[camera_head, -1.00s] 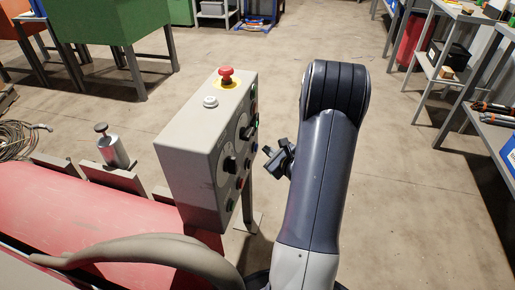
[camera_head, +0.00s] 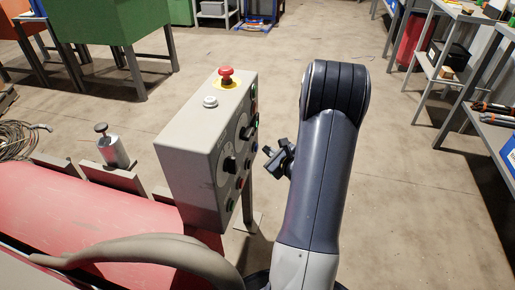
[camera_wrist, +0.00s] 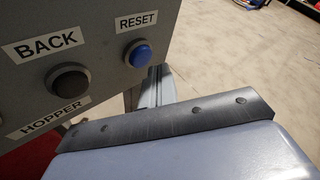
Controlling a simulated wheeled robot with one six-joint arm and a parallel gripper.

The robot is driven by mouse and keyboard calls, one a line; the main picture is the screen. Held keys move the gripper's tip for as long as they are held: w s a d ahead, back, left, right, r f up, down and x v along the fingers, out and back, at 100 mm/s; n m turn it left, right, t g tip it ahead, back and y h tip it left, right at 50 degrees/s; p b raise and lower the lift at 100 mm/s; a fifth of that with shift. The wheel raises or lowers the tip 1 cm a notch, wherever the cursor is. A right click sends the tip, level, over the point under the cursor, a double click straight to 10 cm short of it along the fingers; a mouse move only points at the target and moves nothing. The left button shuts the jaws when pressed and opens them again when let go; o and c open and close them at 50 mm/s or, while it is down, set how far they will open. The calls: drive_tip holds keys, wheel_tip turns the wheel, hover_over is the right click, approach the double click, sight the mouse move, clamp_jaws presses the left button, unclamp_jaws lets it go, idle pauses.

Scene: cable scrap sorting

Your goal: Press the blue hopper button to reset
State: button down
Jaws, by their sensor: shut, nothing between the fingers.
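The blue button (camera_wrist: 138,54) is on the face of a grey control box, under a label reading RESET, in the wrist view. It shows whole and uncovered. The control box (camera_head: 184,150) stands left of my arm in the head view; its button face is seen edge-on, so I cannot pick out the blue button there. My gripper (camera_head: 270,158) is shut and empty, a short gap to the right of that face. In the wrist view my own dark bolted strip and pale housing fill the bottom; the fingertips cannot be made out, nor any contact with the button.
A black button (camera_wrist: 67,81) labelled BACK sits left of the blue one, above a HOPPER label. A red emergency stop (camera_head: 226,75) and a white button (camera_head: 210,102) are on the box top. A red machine (camera_head: 90,215) lies left. Benches (camera_head: 495,125) stand right; open floor lies between.

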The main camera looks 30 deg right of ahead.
drive_tip(key=shift+w, duration=0.1)
drive_tip(key=shift+w+a+b, duration=0.25)
drive_tip(key=shift+a+b, duration=0.05)
drive_tip(key=shift+b, duration=0.05)
drive_tip(key=shift+w+a+b, duration=0.25)
drive_tip(key=shift+w+b, duration=0.05)
drive_tip(key=shift+w, duration=0.05)
idle(0.6)
idle(0.4)
drive_tip(key=shift+s+d, duration=0.55)
drive_tip(key=shift+s, duration=0.15)
drive_tip(key=shift+s+d, duration=1.65)
drive_tip(key=shift+s, duration=0.25)
